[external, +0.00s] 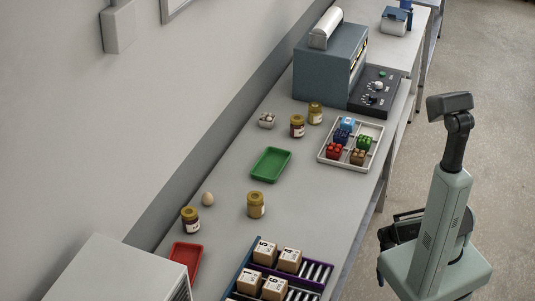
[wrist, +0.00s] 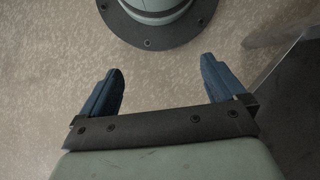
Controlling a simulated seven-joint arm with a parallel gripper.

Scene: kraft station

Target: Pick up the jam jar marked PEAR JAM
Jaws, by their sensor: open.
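Several jam jars with gold lids stand on the long grey bench in the external view. Two are at the back, a dark one (external: 297,126) and a yellowish one (external: 315,113). Two are nearer the front, a dark one (external: 190,220) and a tan one (external: 256,205). Their labels are too small to read, so I cannot tell which is marked PEAR JAM. My gripper (wrist: 160,90) is open and empty in the wrist view, its two blue fingers wide apart above the floor. It is away from all the jars. In the external view my arm is folded to the right of the bench.
On the bench (external: 225,185) are a green tray (external: 271,149), a red tray (external: 187,246), an egg (external: 207,199), a white divided tray (external: 375,148) with coloured blocks, and a purple-edged rack (external: 234,283) with cartons. A large grey-blue machine (external: 322,78) stands at the back.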

